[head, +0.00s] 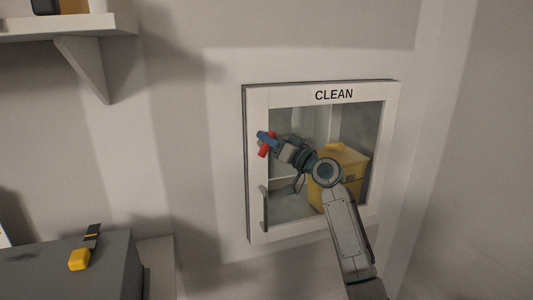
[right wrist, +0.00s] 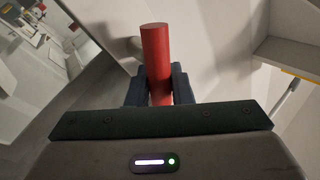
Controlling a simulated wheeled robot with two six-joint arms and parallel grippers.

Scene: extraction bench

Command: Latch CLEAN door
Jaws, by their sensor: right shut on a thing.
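The CLEAN door (head: 333,96) is a white-framed glass door in the wall in the head view. It looks closed or nearly so; a thin dark line runs along its left edge. A red latch handle (head: 264,152) is at the door's left side. It also shows as a red cylinder in the right wrist view (right wrist: 156,52). My right gripper (head: 267,142) is shut on the red handle, with a dark finger on each side of it. The handle's base is hidden by the gripper. My left gripper is not in view.
A grey pull handle (head: 264,207) is lower on the door's left side. A yellow container (head: 345,158) stands behind the glass. A shelf (head: 70,25) is at the upper left. A grey box (head: 105,265) with a yellow-and-black item (head: 79,260) is at the lower left.

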